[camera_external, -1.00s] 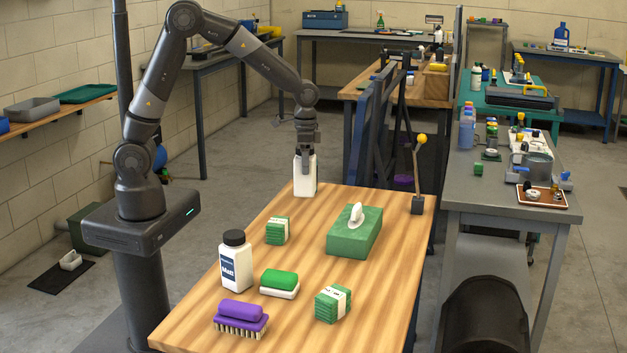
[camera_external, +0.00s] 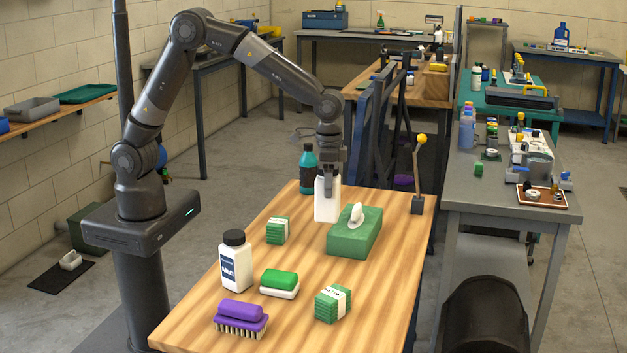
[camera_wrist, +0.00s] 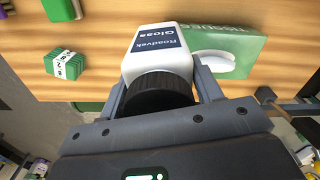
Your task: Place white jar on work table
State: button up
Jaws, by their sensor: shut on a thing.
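A second white jar (camera_external: 235,268), labelled "Matt", stands at the table's left edge.
A teal bottle (camera_external: 308,172) stands at the far left corner. Green packs (camera_external: 277,230) (camera_external: 332,304), a green-and-white sponge (camera_external: 280,283) and a purple brush (camera_external: 241,318) lie nearer. A yellow-knobbed lever (camera_external: 418,175) stands at the far right corner. Bare wood lies mid-table.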

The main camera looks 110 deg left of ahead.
jog(key=w+d, duration=0.2)
jog(key=d, duration=1)
jog(key=w+d, duration=0.3)
jog(key=d, duration=0.8)
jog(key=s+d+m, duration=0.1)
jog(key=s+d, duration=0.1)
jog(key=d, duration=0.9)
jog(key=s+d, duration=0.3)
jog(key=d, duration=0.8)
jog(key=w+a+f, duration=0.6)
jog(key=w+f, duration=0.3)
jog(key=f, duration=0.2)
jog(key=shift+w+a+f, duration=0.15)
jog(key=shift+w+a, duration=0.05)
jog(key=shift+w, duration=0.15)
jog(key=o, duration=1.3)
jog(key=shift+f, duration=0.15)
jog(key=shift+o, duration=0.2)
